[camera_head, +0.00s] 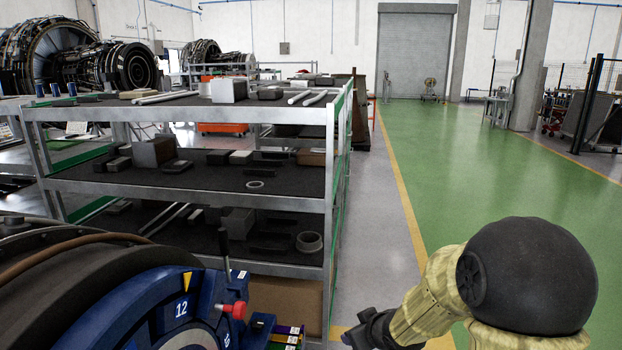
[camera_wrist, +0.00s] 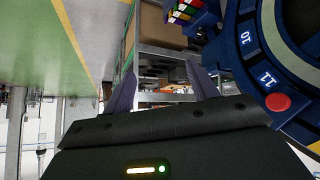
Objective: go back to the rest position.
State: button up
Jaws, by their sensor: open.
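My gripper (camera_wrist: 161,68) shows in the wrist view with its two dark fingers spread apart and nothing between them. In the head view the dark wrist end of my arm shows at the bottom, right of the blue machine with the number 12 (camera_head: 180,308) and in front of the grey shelf rack (camera_head: 190,194). The fingertips cannot be made out there. In the wrist view the blue ring (camera_wrist: 248,45) with numbers 10 and 11 is to the right of the fingers, apart from them. The picture there is turned over.
The rack holds boxes, rods and a tape roll (camera_head: 309,242) on its shelves. Coloured blocks (camera_head: 287,338) sit low beside the blue machine. A red knob (camera_head: 239,310) and lever stick up from it. The green floor (camera_head: 470,150) beyond the yellow line is clear.

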jog(key=s+d+m+g+h, duration=0.2)
jog(key=s+d+m+g, duration=0.2)
jog(key=s, duration=1.5)
jog(key=shift+f+m+g+h, duration=0.2)
jog(key=shift+m+g+h, duration=0.1)
jog(key=shift+m+g, duration=0.6)
